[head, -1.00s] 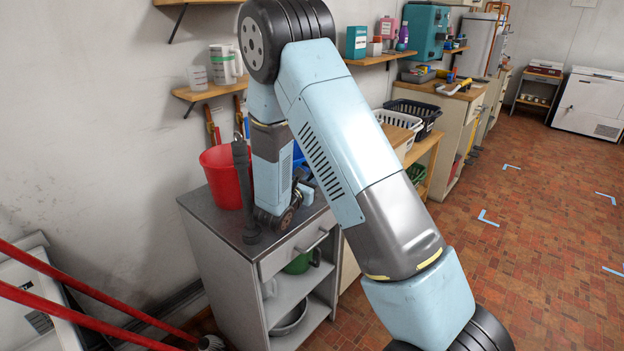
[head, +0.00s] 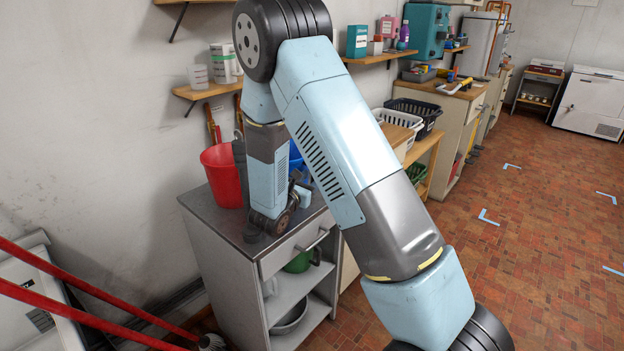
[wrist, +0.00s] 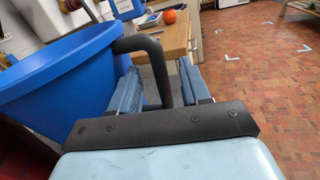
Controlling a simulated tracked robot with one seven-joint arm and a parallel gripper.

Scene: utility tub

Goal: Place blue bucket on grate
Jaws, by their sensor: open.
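The blue bucket (wrist: 50,75) fills the left of the wrist view, with its dark curved handle (wrist: 152,46) sticking out to the right. My gripper (wrist: 159,68) is open, and the handle passes between its two blue fingers. I cannot tell whether either finger touches it. In the head view only a small part of the blue bucket (head: 296,156) shows behind my arm, on the grey cabinet (head: 225,225). I cannot make out a grate in either view.
A red bucket (head: 222,177) stands left of my arm on the cabinet, with a dark upright object (head: 240,165) partly hidden beside it. A shelf (head: 208,90) with containers is above. A wooden bench (head: 424,150) with baskets stands beyond. Red poles (head: 75,305) cross the lower left.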

